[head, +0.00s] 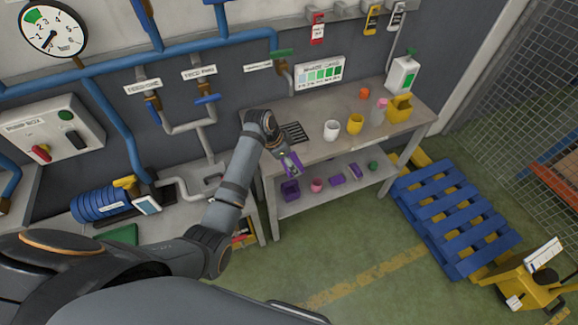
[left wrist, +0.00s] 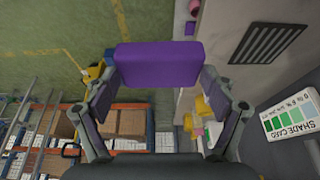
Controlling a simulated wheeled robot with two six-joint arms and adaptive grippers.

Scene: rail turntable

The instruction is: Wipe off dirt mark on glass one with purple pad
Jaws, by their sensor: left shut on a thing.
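My left gripper (head: 287,158) is over the front left edge of the grey workbench. It is shut on the purple pad (left wrist: 160,63), which sits crosswise between its fingers in the left wrist view. In the head view the pad (head: 293,164) is small and partly hidden by the gripper. A round white dial gauge (head: 53,27) with a green sector is on the wall at the top left. I cannot tell which thing is glass one, and I see no clear dirt mark. My right gripper is not in view.
The workbench (head: 300,155) holds a white mug (head: 332,130), a yellow mug (head: 355,124) and bottles at the right. A blue pallet (head: 450,215) stands right. Blue pipes run along the wall.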

